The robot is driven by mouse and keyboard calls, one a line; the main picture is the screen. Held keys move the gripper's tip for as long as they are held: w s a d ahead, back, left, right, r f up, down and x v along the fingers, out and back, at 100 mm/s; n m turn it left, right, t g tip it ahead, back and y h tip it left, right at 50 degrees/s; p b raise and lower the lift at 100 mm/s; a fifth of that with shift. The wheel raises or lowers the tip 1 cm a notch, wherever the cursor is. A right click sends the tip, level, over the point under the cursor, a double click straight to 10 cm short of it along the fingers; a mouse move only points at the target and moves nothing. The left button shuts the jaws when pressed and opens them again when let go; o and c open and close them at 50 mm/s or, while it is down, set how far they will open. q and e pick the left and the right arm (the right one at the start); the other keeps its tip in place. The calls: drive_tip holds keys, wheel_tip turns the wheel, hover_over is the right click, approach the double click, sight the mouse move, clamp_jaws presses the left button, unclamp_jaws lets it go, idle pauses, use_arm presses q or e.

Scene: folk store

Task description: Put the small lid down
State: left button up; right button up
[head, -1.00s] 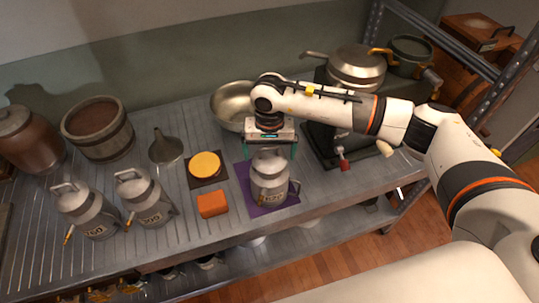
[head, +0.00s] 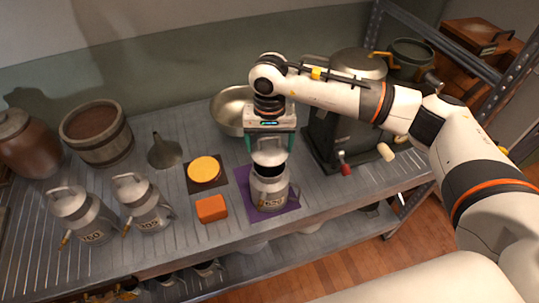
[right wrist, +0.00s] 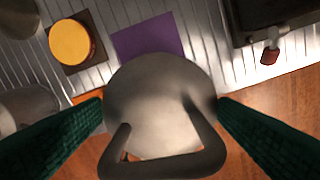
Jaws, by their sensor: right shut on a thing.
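My right gripper (head: 270,145) is shut on the small grey metal lid (head: 269,155), in the middle of the head view. The lid is held just above an open milk can (head: 270,189), whose dark mouth shows below it. The can stands upright on a purple mat (head: 285,208). In the right wrist view the round lid (right wrist: 155,85) and its arched handle sit between the green fingers, and the lid hides the can. My left gripper is not in view.
Left of the can are a yellow round piece (head: 205,169) on a dark square mat (head: 221,184) and an orange block (head: 211,208). Two lidded milk cans (head: 143,203) stand further left. A metal bowl (head: 229,109) is behind, and a dark machine (head: 327,142) is right.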

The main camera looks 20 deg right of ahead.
wheel_tip(320, 180, up, 5)
drive_tip(key=shift+s+r+b, duration=0.1)
drive_tip(key=shift+b, duration=0.3)
drive_tip(key=s+d+f+n, duration=0.1)
drive_tip(key=s+d+f, duration=0.1)
drive_tip(key=s, duration=0.5)
drive_tip(key=s+d+f+n, duration=0.2)
drive_tip(key=s, duration=0.5)
drive_tip(key=shift+f, duration=0.35)
drive_tip(key=w+a+r+m, duration=0.1)
drive_tip(key=w, duration=0.3)
drive_tip(key=w+a+r+m, duration=0.1)
drive_tip(key=w, duration=0.4)
drive_tip(key=w+a+r, duration=0.1)
drive_tip(key=w+r, duration=0.1)
drive_tip(key=w, duration=0.2)
drive_tip(key=shift+w+a+r+m, duration=0.1)
drive_tip(key=shift+w+a+m, duration=0.05)
drive_tip(key=shift+a+m, duration=0.25)
drive_tip(key=shift+w+a+r, duration=0.1)
drive_tip(key=shift+w+r, duration=0.15)
drive_tip(key=shift+w, duration=0.2)
